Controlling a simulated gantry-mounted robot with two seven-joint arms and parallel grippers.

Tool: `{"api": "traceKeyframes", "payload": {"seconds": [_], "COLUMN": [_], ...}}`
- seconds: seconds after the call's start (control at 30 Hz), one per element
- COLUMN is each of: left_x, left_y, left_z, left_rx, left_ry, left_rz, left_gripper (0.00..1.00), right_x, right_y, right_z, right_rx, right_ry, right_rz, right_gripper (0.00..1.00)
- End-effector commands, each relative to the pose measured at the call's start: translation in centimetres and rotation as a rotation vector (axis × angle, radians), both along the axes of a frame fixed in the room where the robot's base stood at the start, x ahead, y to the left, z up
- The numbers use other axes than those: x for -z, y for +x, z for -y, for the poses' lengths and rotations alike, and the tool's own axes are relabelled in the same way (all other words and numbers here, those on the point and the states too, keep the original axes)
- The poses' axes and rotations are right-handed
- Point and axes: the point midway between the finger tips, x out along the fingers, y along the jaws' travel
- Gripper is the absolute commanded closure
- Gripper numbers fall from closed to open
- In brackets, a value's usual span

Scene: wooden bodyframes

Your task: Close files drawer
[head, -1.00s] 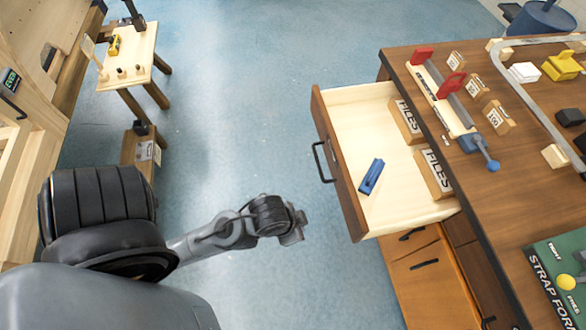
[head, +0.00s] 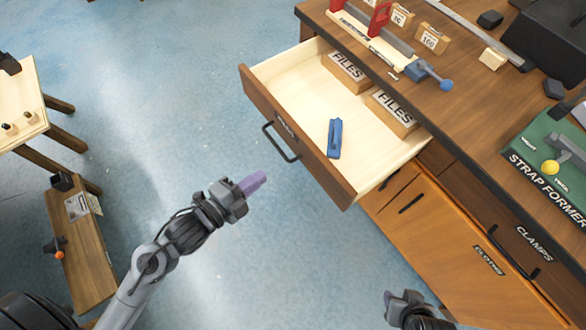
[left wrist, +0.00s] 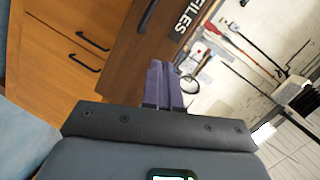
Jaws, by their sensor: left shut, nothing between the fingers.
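The files drawer (head: 300,140) is pulled out of the wooden workbench, its front facing the lower left with a black bar handle (head: 281,142). Inside it lie a blue tool (head: 335,138) and two wooden blocks marked FILES (head: 392,112). My left gripper (head: 254,183) is shut and empty, in front of the drawer and to the lower left of the handle, apart from it. In the left wrist view its purple fingers (left wrist: 163,84) are together, with the drawer front (left wrist: 145,45) beyond. My right gripper (head: 402,300) shows at the bottom edge; its fingers are unclear.
The workbench top (head: 470,90) carries a vise, small blocks and a green strap former (head: 545,165). Below are a cabinet door and a clamps drawer (head: 520,240), both closed. A small wooden table (head: 20,100) stands at left. The blue floor between is clear.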

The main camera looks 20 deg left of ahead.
Motion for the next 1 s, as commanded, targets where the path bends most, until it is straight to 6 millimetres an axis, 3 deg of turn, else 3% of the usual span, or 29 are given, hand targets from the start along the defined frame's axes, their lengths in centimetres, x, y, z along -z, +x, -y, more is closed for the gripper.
{"api": "traceKeyframes", "payload": {"seconds": [0.03, 0.23, 0.57, 1.0], "left_x": [2.1, 4.3, 5.3, 5.3], "left_y": [-0.2, -1.3, -1.1, 4.7], "left_z": [0.0, -0.3, -0.3, 3.3], "left_rx": [0.057, 0.195, 0.232, 0.232], "left_ry": [0.053, 0.177, 0.211, 0.209], "left_rz": [0.085, 0.301, 0.352, 0.353], "left_gripper": [1.00, 1.00, 1.00, 1.00], "right_x": [2.8, 6.9, 8.2, 10.0], "right_y": [0.0, -0.1, 0.0, 0.0], "right_z": [0.0, 0.0, -0.2, -0.3], "right_rx": [0.000, 0.002, 0.006, 0.007], "right_ry": [0.000, 0.001, 0.009, 0.011], "right_rz": [-0.001, -0.005, -0.001, -0.001], "right_gripper": [0.57, 0.57, 0.57, 0.57]}}
